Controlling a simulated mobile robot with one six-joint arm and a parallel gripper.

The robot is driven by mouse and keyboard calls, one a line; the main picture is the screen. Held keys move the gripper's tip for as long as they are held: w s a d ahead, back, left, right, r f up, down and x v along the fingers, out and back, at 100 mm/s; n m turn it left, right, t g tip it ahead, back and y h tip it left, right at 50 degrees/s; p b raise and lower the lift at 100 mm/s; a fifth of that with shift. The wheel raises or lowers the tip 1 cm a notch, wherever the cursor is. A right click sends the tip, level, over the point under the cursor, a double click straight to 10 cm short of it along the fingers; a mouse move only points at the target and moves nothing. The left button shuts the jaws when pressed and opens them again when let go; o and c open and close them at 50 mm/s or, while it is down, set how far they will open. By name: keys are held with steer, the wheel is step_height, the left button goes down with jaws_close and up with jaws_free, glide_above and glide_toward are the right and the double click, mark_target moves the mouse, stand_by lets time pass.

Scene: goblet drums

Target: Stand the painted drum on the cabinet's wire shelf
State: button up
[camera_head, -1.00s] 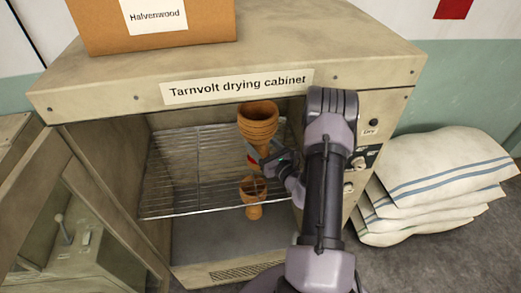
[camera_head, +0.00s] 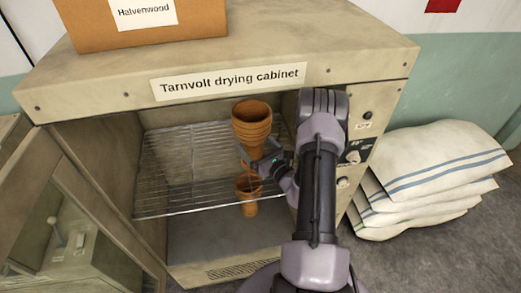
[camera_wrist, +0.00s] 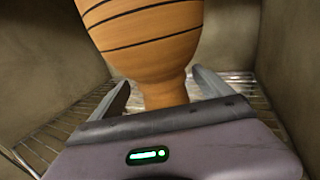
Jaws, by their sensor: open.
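The drum (camera_head: 252,122) is an orange-brown goblet shape with dark bands, upright inside the cabinet at the wire shelf (camera_head: 180,185). My gripper (camera_head: 262,162) is at the narrow part under its bowl. In the wrist view, the drum (camera_wrist: 155,45) stands between the two open fingers, with its narrow lower part in the gap between them (camera_wrist: 165,92). Gaps show beside it, so the fingers look clear of it. Its foot is hidden by my gripper. A second orange goblet shape (camera_head: 249,187) shows lower, apparently through the shelf wires; I cannot tell whether it stands on the cabinet floor.
The drying cabinet (camera_head: 330,72) has its door (camera_head: 50,200) swung open at the left. A cardboard box (camera_head: 190,25) sits on top. Several white sacks (camera_head: 435,170) are stacked at the right. The left part of the shelf is bare.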

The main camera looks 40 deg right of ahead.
steer(key=s+a, duration=0.1)
steer(key=s, duration=1)
steer(key=shift+s+a, duration=0.4)
steer(key=shift+s, duration=0.1)
